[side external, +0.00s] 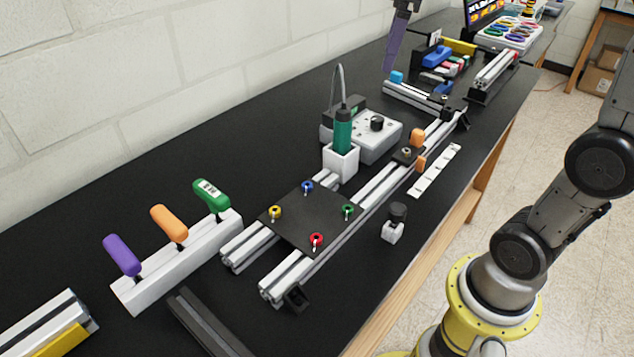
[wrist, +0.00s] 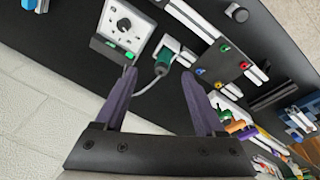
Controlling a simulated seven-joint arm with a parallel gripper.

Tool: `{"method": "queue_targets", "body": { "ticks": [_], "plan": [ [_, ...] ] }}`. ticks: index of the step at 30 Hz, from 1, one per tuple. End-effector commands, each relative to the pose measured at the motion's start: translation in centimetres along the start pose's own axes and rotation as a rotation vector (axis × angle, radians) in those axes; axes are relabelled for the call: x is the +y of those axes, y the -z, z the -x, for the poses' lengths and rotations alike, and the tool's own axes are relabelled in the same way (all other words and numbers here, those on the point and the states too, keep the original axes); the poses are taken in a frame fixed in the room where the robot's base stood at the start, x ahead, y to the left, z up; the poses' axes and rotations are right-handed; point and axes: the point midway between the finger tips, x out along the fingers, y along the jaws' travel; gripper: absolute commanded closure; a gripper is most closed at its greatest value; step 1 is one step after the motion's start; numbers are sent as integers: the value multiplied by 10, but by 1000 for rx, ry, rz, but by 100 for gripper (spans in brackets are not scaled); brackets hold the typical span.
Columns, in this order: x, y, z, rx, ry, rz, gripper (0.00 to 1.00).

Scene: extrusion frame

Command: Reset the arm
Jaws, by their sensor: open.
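My gripper has purple fingers. In the wrist view my gripper (wrist: 158,74) is open, with the two fingertips apart and nothing held between them. In the side external view my gripper (side external: 391,55) hangs at the top, raised over the back part of the black table near the wall. The extrusion frame (side external: 285,275) lies on the table with a dark plate (side external: 302,228) on it, well away from my fingers. The plate carries yellow, blue, green and red fasteners.
A green-handled tool stands in a white holder (side external: 341,160) beside a grey control box (side external: 373,137), its cable rising. A white rack (side external: 180,262) holds purple, orange and green handles. Colored parts crowd the far end. The black table (side external: 110,200) is bare along the wall.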

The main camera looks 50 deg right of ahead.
Motion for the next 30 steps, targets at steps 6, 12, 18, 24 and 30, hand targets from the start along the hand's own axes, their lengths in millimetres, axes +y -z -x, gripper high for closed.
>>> {"method": "queue_targets", "body": {
  "ticks": [6,12,18,24,30],
  "plan": [
    [-83,-46,6,121,-48,-47,29],
    [-136,-92,-27,224,-54,-175,29],
    [-161,-123,-72,265,-33,-358,29],
    [-160,-119,-82,293,-23,-493,29],
    [-159,-119,-82,292,-21,-502,29]
  ]
}}
